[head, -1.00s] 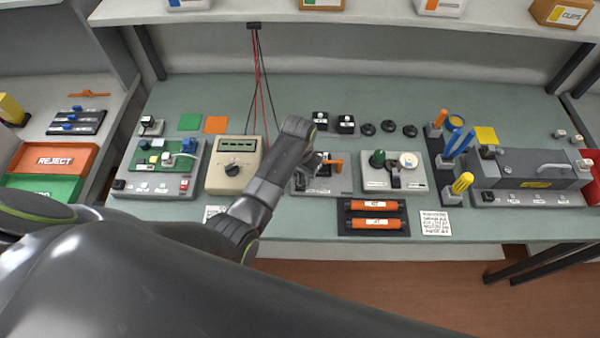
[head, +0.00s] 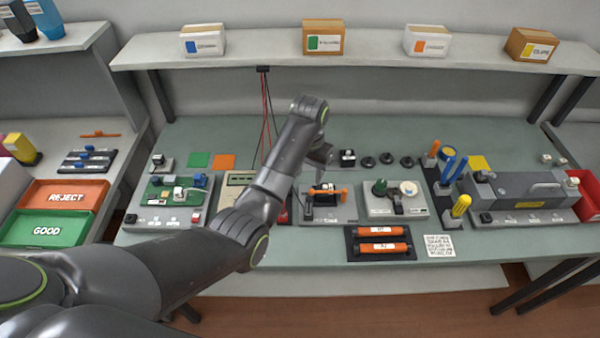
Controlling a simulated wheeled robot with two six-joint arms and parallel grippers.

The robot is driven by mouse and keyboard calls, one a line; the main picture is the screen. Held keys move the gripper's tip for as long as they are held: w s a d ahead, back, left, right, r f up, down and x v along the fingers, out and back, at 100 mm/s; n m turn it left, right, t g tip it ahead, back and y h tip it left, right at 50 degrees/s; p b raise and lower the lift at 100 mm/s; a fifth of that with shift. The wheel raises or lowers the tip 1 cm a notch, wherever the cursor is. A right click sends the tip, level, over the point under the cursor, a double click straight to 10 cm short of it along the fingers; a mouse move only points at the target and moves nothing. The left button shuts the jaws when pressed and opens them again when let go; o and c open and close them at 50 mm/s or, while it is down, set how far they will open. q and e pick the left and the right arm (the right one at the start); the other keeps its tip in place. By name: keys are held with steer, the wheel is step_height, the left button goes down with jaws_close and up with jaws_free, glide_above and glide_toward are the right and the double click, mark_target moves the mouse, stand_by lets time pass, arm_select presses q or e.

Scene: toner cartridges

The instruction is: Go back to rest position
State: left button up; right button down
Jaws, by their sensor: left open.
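My left arm comes in from the lower left and reaches over the bench (head: 340,240). My left gripper (head: 318,172) hangs from its wrist above the middle of the bench, just behind a grey fixture (head: 328,213) with an orange handle. It is open and I see nothing held in it. The arm hides most of a beige meter (head: 238,179). My right gripper is not in view.
Two orange cartridges (head: 382,246) lie in a black tray at the bench's front edge. A grey machine (head: 520,190) stands at the right. Red REJECT (head: 66,194) and green GOOD (head: 46,229) bins stand at the left. A shelf with boxes (head: 323,37) runs above.

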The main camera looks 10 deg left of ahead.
arm_select(q)
step_height(320, 180, up, 2)
steer(key=shift+r, duration=0.2)
steer(key=shift+w, duration=0.1)
